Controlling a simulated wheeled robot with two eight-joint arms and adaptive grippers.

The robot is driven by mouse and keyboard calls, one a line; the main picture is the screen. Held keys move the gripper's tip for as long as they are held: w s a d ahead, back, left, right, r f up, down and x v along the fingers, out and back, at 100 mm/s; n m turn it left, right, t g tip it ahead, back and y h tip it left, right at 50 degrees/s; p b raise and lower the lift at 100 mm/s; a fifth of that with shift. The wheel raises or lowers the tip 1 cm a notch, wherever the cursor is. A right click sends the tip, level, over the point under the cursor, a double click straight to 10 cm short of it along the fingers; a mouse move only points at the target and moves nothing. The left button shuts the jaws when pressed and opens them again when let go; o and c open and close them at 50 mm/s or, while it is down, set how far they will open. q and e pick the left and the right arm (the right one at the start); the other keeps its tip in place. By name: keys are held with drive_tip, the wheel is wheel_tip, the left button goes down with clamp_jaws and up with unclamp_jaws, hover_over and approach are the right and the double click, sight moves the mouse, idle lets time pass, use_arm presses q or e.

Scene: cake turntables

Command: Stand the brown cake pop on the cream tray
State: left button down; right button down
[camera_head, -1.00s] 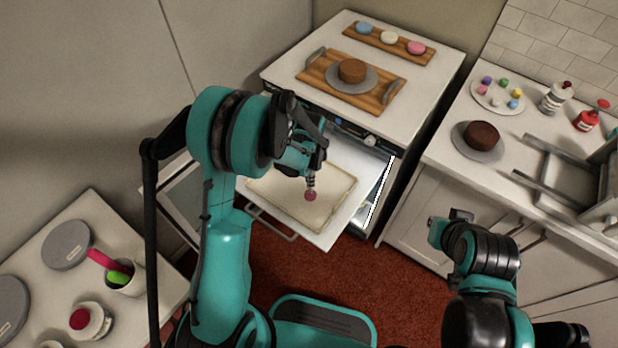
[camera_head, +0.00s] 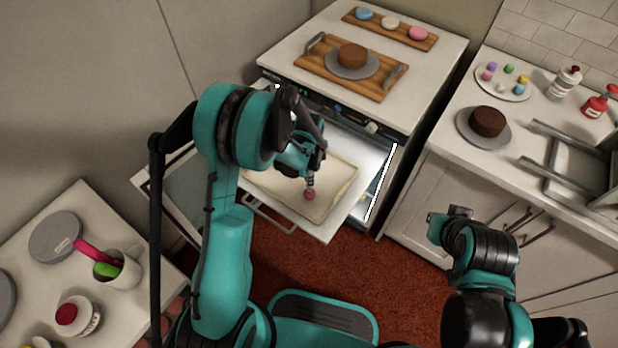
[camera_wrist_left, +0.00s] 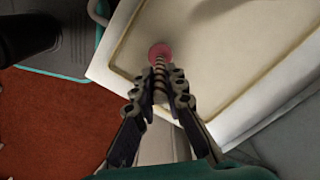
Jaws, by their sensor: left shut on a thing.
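The cake pop (camera_head: 310,195) has a round head that looks dusty pink-red, not brown, on a ringed stick. My left gripper (camera_head: 311,177) is shut on the stick, head downward, over the cream tray (camera_head: 336,188). In the left wrist view the cake pop (camera_wrist_left: 160,53) sticks out beyond the closed fingertips (camera_wrist_left: 160,93), over the near part of the tray (camera_wrist_left: 215,62). I cannot tell whether the head touches the tray. My right gripper (camera_head: 450,220) is empty, away to the right of the tray, and its jaw opening is unclear.
The tray lies on a pulled-out surface with a handle (camera_head: 270,217), below the white counter (camera_head: 290,65). A brown cake (camera_head: 352,55) on a wooden board stands above. The right counter holds another cake (camera_head: 488,121). A mug (camera_head: 122,270) stands on the left table.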

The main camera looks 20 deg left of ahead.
use_arm(q)
drive_tip(key=shift+f, duration=0.2)
drive_tip(key=shift+f+b, duration=0.45)
drive_tip(key=shift+b, duration=0.25)
drive_tip(key=c, duration=1.5)
unclamp_jaws()
drive_tip(key=shift+r, duration=0.15)
wheel_tip(320, 180, up, 12)
drive_tip(key=shift+f, duration=0.1)
